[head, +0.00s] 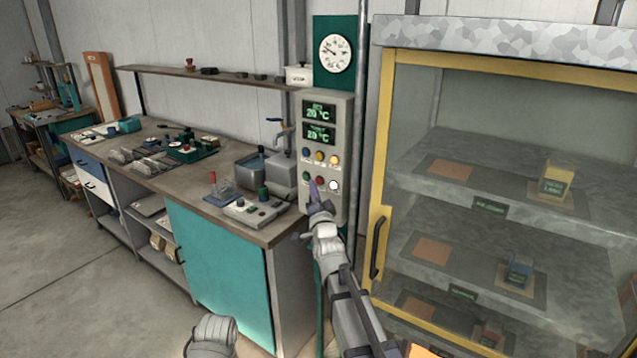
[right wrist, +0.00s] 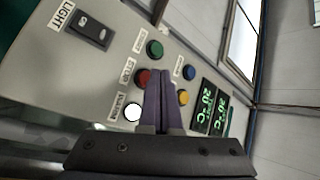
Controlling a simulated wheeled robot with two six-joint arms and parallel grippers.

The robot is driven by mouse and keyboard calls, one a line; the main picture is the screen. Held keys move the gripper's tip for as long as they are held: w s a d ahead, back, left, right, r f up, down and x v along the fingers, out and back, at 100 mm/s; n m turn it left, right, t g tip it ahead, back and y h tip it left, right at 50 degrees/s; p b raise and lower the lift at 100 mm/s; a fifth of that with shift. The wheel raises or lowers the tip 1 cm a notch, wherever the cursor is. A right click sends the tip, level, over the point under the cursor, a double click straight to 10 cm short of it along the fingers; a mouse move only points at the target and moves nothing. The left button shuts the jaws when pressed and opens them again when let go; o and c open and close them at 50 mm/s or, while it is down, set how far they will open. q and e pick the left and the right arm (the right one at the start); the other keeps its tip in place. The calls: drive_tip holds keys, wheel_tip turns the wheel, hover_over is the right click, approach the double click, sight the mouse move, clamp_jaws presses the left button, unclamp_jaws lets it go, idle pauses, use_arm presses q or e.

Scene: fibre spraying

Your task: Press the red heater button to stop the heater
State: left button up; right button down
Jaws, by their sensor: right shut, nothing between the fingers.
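The red button (right wrist: 143,77) sits between a green button (right wrist: 154,48) and a white button (right wrist: 132,112) on the grey control panel (head: 345,115). In the head view the red button (head: 320,180) is in the panel's lower row, close to the fingertips. My right gripper (head: 313,188) is shut and empty, its dark purple fingers pointing at the panel. In the right wrist view the shut fingertips (right wrist: 158,76) overlap the red button's right edge. I cannot tell whether they touch it. My left gripper is not in view.
Blue (right wrist: 189,72) and yellow (right wrist: 183,97) buttons are close to the fingertips. Two green displays (head: 319,122) read about 20 °C. A glass cabinet with a yellow frame (head: 385,150) stands to the right. A workbench (head: 190,190) with tools is on the left.

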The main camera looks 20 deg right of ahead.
drive_tip(key=shift+d, duration=0.1)
idle(0.4)
drive_tip(key=shift+w+d, duration=0.3)
drive_tip(key=shift+w+d, duration=0.25)
drive_tip(key=shift+d, duration=0.05)
idle(0.8)
idle(0.3)
drive_tip(key=shift+s+a, duration=0.55)
drive_tip(key=shift+a, duration=0.1)
drive_tip(key=shift+s+a, duration=0.8)
drive_tip(key=shift+a, duration=0.2)
drive_tip(key=shift+s+a, duration=0.75)
drive_tip(key=shift+a, duration=0.25)
